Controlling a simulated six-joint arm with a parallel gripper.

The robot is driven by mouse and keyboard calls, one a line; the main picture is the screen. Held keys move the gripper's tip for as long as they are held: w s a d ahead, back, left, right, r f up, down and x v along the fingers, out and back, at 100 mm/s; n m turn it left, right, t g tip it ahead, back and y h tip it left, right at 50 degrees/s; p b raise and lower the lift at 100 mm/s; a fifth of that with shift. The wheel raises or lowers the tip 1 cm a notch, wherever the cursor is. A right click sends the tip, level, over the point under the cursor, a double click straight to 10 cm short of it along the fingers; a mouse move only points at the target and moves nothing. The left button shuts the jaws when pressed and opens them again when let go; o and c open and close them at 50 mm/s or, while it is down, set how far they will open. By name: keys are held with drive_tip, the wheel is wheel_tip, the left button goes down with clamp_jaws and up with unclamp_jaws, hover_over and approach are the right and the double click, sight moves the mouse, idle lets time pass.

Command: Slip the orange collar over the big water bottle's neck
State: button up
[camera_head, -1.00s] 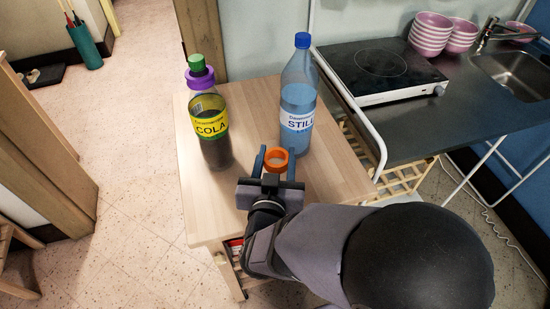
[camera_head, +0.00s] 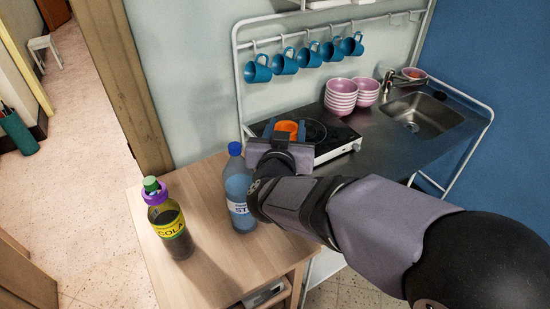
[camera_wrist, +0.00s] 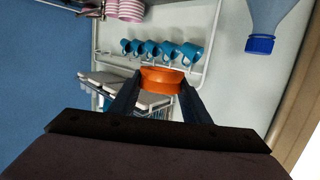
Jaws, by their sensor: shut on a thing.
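The orange collar (camera_head: 287,127) is held between the fingers of my gripper (camera_head: 286,133), raised above the wooden table. It also shows between the fingers in the wrist view (camera_wrist: 160,80). The big water bottle (camera_head: 238,188), with a blue cap, stands upright on the table. In the head view it is just left of my gripper, which partly covers its right side. In the wrist view the bottle (camera_wrist: 272,14) appears upside down at upper right, apart from the collar. Its neck has no collar on it.
A cola bottle (camera_head: 170,228) with a green cap and a purple collar (camera_head: 155,194) around its neck stands left on the table (camera_head: 222,276). Behind my gripper are a hotplate (camera_head: 335,146), pink bowls (camera_head: 341,95) and blue mugs (camera_head: 284,63) on a rail.

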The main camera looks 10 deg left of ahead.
wheel_tip(320, 180, up, 6)
drive_tip(key=w+a+n+y+p, duration=0.1)
drive_tip(key=w+a+y, duration=0.1)
drive_tip(key=n+g+y, duration=0.3)
drive_tip(key=n+y, duration=0.2)
drive_tip(key=y, duration=0.1)
hover_over(237, 155)
drive_tip(key=w+a, duration=0.1)
drive_tip(key=shift+f, duration=1.15)
drive_tip(key=shift+f, duration=0.15)
drive_tip(key=shift+f+b, duration=1.65)
drive_tip(key=shift+f, duration=0.4)
drive_tip(key=shift+f+b, duration=0.95)
drive_tip(key=shift+f+b, duration=3.25)
drive_tip(key=shift+f, duration=0.05)
